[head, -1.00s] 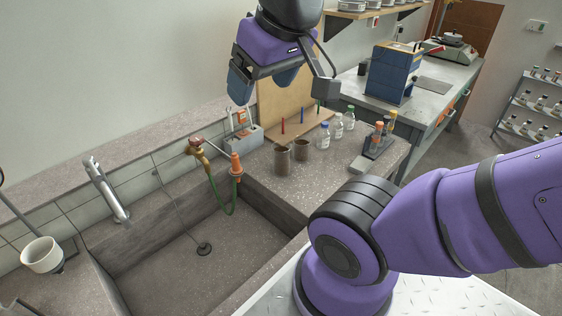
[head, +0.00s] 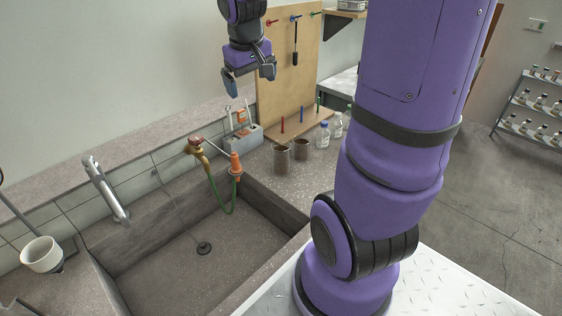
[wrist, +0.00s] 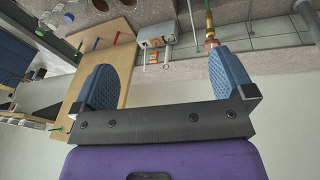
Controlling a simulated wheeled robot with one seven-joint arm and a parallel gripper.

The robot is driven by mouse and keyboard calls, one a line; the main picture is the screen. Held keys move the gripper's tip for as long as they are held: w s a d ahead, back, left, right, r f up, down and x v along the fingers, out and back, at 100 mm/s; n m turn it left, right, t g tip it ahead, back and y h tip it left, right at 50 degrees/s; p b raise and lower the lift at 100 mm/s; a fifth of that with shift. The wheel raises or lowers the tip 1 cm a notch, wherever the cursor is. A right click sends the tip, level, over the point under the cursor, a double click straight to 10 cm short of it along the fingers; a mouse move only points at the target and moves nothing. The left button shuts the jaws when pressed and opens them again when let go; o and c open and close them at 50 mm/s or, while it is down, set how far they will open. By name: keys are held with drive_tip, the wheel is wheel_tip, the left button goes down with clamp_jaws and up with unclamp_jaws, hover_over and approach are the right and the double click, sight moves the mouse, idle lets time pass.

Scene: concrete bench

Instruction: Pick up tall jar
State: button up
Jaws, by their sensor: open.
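Two brown cylindrical jars stand on the bench right of the sink in the head view. The left jar (head: 281,159) looks a little taller than the right jar (head: 302,149); I cannot tell for certain which is the tall jar. Both are upright with dark open tops. My gripper (head: 249,81) is open and empty, well above the bench, up and left of the jars and clear of them. In the wrist view its blue fingers (wrist: 165,80) are wide apart with nothing between them.
A sink basin (head: 190,255) lies left of the jars, with an orange-nozzled green hose (head: 235,170) near its corner. A grey caddy (head: 243,139), a wooden tool board (head: 290,65) and capped bottles (head: 323,135) stand behind. My arm hides the bench further right.

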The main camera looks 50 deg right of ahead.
drive_tip(key=w+d+f+g, duration=0.1)
drive_tip(key=w+d+f, duration=0.4)
drive_tip(key=d+f, duration=0.35)
drive_tip(key=m+y, duration=0.2)
hover_over(281, 149)
drive_tip(key=s+a, duration=0.2)
drive_tip(key=s, duration=0.1)
wheel_tip(281, 149, down, 13)
drive_tip(key=shift+g, duration=0.4)
drive_tip(key=shift+w+a+f, duration=0.1)
drive_tip(key=shift+w+f, duration=0.1)
drive_tip(key=shift+f, duration=2.6)
drive_tip(key=shift+w+a+f, duration=0.1)
drive_tip(key=shift+w+f, duration=0.1)
drive_tip(key=shift+f, duration=2.6)
drive_tip(key=shift+c, duration=0.2)
drive_tip(key=c, duration=1.3)
drive_tip(key=shift+o, duration=0.2)
drive_tip(key=shift+r, duration=0.1)
